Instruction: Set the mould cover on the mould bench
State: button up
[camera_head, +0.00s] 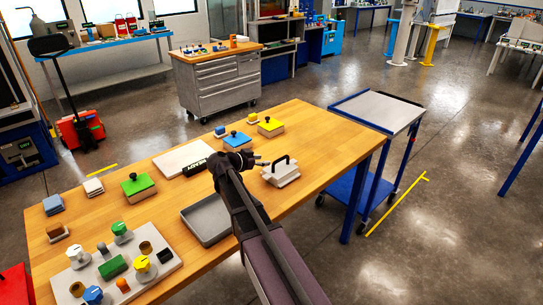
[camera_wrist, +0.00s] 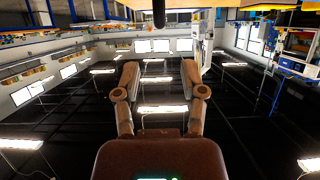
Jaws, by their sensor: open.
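A white block-shaped piece with a black arched handle (camera_head: 281,172), which looks like the mould cover, rests on the wooden bench (camera_head: 310,135). I cannot tell for certain which surface is the mould bench. My gripper (camera_head: 260,160) is just left of the handle in the head view, apart from it as far as I can tell. In the wrist view my gripper (camera_wrist: 161,75) has its two fingers spread wide with nothing between them. The cover is not recognisable in the wrist view.
A grey tray (camera_head: 207,218) lies left of the cover, partly behind my arm.

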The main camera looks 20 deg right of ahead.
jog(key=shift+v, duration=1.05)
